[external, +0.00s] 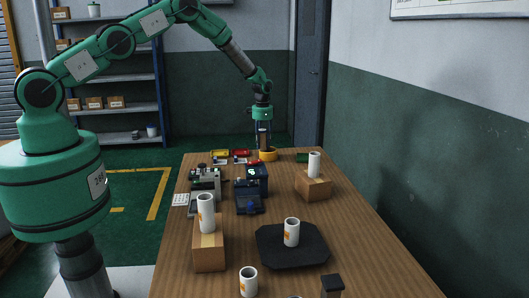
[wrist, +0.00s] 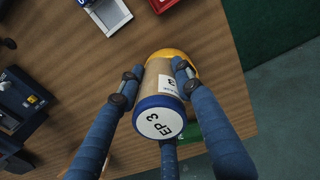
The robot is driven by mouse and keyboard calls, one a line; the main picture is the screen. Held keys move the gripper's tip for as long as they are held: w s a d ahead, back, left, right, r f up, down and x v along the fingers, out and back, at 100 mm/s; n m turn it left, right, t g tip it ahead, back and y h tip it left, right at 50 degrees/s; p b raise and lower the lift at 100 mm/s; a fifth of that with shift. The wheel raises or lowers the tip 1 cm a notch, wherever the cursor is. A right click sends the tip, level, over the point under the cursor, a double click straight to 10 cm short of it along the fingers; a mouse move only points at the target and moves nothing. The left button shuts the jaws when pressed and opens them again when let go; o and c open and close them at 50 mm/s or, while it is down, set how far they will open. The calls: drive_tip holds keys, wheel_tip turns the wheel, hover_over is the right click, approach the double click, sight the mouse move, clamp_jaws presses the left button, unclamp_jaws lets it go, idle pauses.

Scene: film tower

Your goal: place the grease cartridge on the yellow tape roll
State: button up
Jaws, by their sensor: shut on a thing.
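The grease cartridge (wrist: 158,85) is a brown cylinder with a blue end cap and a white label reading "EP 3". My gripper (wrist: 156,78) is shut on it, with one blue finger on each side. In the external view the cartridge (external: 264,139) hangs upright below my gripper (external: 263,131) at the far end of the table. The yellow tape roll (external: 267,154) lies flat on the table directly under it. In the wrist view only an arc of the roll (wrist: 191,60) shows behind the cartridge. I cannot tell whether cartridge and roll touch.
A green item (external: 301,157) lies right of the roll, close to the table's far edge. Red and yellow items (external: 241,153) and dark devices (external: 250,203) stand to the left. White tubes stand on brown boxes (external: 312,186) and a black tray (external: 272,255). The right side is fairly clear.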

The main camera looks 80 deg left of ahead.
sight(263, 130)
drive_tip(key=o, duration=1.2)
drive_tip(key=shift+o, duration=0.2)
wheel_tip(263, 130, up, 12)
drive_tip(key=shift+r, duration=0.1)
idle(0.3)
idle(0.3)
